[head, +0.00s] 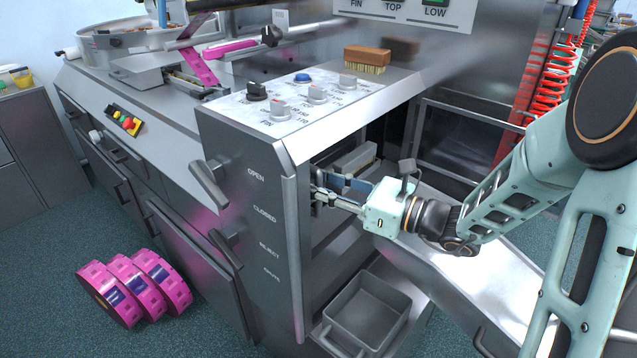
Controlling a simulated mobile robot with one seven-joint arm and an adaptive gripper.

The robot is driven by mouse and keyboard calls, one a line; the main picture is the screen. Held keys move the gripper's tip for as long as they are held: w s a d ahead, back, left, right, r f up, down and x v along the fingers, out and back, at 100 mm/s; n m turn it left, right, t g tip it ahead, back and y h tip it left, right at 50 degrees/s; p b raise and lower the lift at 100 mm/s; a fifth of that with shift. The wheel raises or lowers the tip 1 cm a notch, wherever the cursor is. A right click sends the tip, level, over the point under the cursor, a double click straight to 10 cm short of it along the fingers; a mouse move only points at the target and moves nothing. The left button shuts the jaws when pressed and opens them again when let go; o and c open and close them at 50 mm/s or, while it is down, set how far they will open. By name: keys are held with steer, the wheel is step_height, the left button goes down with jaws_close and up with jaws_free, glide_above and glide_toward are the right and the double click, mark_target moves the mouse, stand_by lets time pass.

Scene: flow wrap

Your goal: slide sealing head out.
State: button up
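The open bay in the side of the wrapping machine holds a pale grey block (353,158), which looks like the sealing head, with a blue-grey plate (350,184) below it. It sits inside the bay, behind the panel edge, and its far part is in shadow. My gripper (320,191) reaches into the bay from the right, with its fingers pointing left at the bay's front edge, just below and left of the block. The fingers are small and partly overlap metal parts there. I cannot tell whether they touch or hold anything.
A grey bin (366,318) sits low under the bay. A metal chute (470,270) slopes down at the right beneath my arm. A control panel (300,98) and a brush (367,59) are above. Pink film rolls (135,290) stand on the floor at left.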

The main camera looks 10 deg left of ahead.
jaws_close()
stand_by(0.3)
